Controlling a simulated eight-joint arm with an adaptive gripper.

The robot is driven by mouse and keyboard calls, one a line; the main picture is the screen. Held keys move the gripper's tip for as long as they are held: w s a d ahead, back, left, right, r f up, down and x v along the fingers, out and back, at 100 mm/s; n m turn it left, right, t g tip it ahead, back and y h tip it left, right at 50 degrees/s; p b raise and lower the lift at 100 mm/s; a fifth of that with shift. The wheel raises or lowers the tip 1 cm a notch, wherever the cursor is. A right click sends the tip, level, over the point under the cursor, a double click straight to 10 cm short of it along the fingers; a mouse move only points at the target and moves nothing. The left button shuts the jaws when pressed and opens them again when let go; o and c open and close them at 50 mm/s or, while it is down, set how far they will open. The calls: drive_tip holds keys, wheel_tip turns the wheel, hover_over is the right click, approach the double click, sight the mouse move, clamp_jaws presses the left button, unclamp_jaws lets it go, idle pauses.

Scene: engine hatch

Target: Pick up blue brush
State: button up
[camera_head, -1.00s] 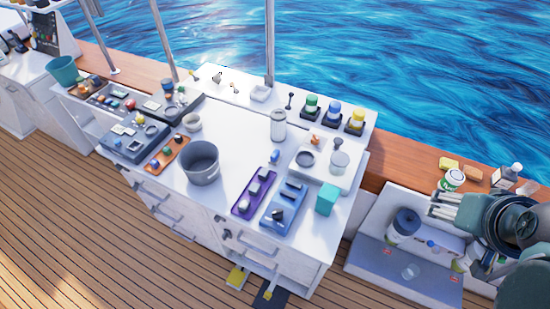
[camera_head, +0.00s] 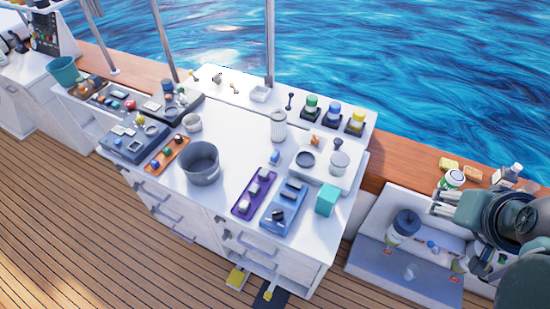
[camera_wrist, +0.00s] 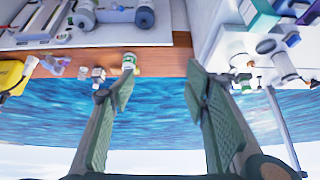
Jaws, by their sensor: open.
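I cannot make out a blue brush with certainty in either view. A small blue object (camera_head: 274,157) stands on the white counter between the pot and the white block, and its shape is too small to tell. My gripper (camera_head: 444,203) is at the right edge of the head view, above the low right-hand bench and well away from that object. In the wrist view my gripper (camera_wrist: 160,75) has its two green fingers wide apart, with nothing between them but water and the wooden ledge beyond.
The wooden ledge (camera_head: 400,160) carries several small items near my gripper. A blue-lidded jar (camera_head: 405,227) stands on the right bench.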

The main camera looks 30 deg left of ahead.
drive_tip(key=w+a+r+m+g, duration=0.2)
drive_tip(key=w+a+m, duration=0.3)
drive_tip(key=w+a, duration=0.5)
drive_tip(key=m+g, duration=0.5)
drive_tip(key=m, duration=0.8)
hover_over(274, 154)
drive_tip(key=f, duration=2.2)
drive_tip(key=shift+w+d+f+p, duration=0.2)
drive_tip(key=shift+d+f+p, duration=0.1)
drive_tip(key=shift+d+f, duration=0.05)
drive_tip(key=shift+s+a+f, duration=0.15)
drive_tip(key=shift+a+f, duration=0.2)
drive_tip(key=shift+a, duration=0.05)
drive_tip(key=shift+f, duration=0.15)
drive_tip(key=shift+f, duration=1.15)
drive_tip(key=shift+f, duration=0.1)
